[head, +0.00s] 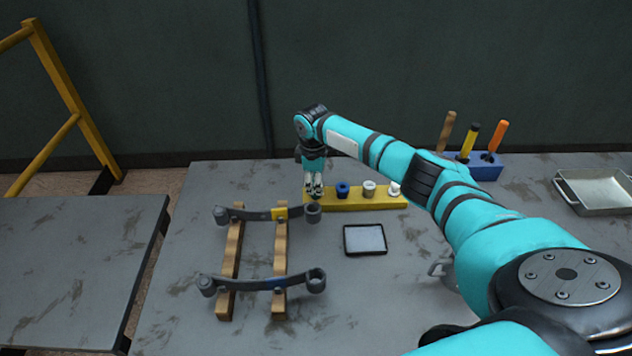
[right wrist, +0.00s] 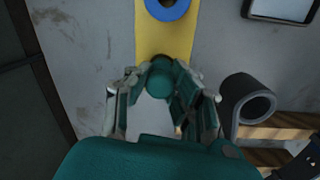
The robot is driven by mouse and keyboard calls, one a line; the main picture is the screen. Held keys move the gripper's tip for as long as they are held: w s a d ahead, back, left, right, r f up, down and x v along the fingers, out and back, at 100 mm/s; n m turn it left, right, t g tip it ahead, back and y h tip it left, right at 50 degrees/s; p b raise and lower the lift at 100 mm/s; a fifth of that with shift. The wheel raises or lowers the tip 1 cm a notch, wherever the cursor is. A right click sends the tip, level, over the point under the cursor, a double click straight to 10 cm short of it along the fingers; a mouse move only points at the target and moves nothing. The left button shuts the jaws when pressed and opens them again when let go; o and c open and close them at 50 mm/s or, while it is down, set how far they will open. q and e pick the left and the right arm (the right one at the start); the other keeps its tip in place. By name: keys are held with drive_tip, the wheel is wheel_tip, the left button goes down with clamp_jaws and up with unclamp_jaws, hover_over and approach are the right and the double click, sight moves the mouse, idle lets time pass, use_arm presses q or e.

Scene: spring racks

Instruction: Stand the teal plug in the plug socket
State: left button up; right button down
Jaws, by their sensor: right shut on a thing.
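My right gripper (head: 314,191) points down at the left end of the yellow bar (head: 358,205). In the right wrist view its fingers (right wrist: 162,95) are shut on the teal plug (right wrist: 158,83), whose round top shows between them over the yellow bar (right wrist: 165,38). The plug's lower end is hidden, so I cannot tell whether it stands in the bar or hangs above it. A blue collar-like piece (head: 342,190) and two white pieces (head: 369,188) stand along the bar. I cannot make out a separate plug socket. My left gripper is not in view.
Two dark leaf springs (head: 245,213) with rolled eyes lie across wooden rails (head: 233,262) just in front of my gripper. A small dark-rimmed tray (head: 365,253) lies to the right. A blue tool block (head: 484,170) and metal tray (head: 562,187) stand at the back right.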

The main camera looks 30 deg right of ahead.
drive_tip(key=shift+f, duration=0.35)
idle(0.3)
drive_tip(key=shift+f, duration=0.25)
drive_tip(key=c, duration=1.1)
unclamp_jaws()
